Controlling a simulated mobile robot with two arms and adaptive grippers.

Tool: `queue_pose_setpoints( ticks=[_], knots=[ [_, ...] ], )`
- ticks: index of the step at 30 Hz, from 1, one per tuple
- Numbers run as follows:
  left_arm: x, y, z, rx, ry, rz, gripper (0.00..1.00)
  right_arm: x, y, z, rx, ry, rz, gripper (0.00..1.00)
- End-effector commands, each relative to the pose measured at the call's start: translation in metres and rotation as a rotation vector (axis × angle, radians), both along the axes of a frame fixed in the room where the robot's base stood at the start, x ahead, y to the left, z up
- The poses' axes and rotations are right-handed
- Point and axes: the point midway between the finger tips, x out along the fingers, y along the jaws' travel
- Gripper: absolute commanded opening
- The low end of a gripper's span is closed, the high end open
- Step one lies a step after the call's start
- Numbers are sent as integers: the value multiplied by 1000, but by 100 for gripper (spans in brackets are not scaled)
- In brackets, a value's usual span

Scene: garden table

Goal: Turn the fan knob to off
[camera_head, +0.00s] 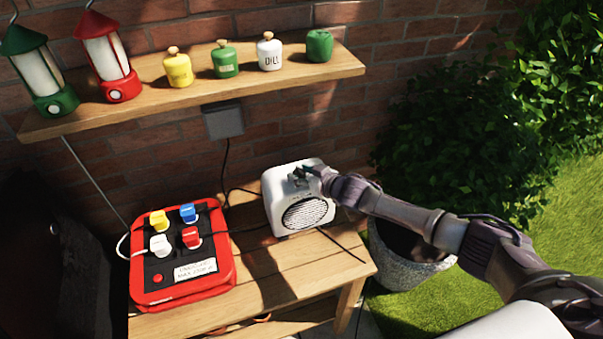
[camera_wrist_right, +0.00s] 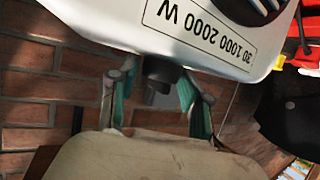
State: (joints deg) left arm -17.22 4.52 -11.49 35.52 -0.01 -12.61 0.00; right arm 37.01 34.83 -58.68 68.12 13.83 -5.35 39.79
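The white fan heater (camera_head: 277,213) stands on the wooden table, its round grille facing front. In the right wrist view its white top (camera_wrist_right: 205,50) appears upside down, with a label reading "30 1000 2000 W". A dark round knob (camera_wrist_right: 158,68) sits beside that label. My right gripper (camera_head: 302,176) is at the top of the fan. In the wrist view its teal-padded fingers (camera_wrist_right: 157,86) are open, one on each side of the knob, with small gaps visible. Whether either finger touches the knob is unclear. My left gripper is not in view.
A red power box (camera_head: 146,290) with coloured plugs stands left of the fan. Cables cross the table (camera_head: 262,262). A shelf (camera_head: 148,92) with lanterns and jars hangs above. A grey planter (camera_head: 402,272) stands right of the table.

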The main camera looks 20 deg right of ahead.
Motion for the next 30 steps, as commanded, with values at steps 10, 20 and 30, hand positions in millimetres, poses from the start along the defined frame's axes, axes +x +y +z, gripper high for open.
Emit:
queue_pose_setpoints(
  ticks=[10,20,30],
  knots=[
    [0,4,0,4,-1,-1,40,0,0,1,0,-1,-1,65],
    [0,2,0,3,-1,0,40,-32,-15,13,-2,0,-1,65],
    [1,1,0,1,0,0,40,-88,-39,38,-2,3,-1,65]
  ],
)
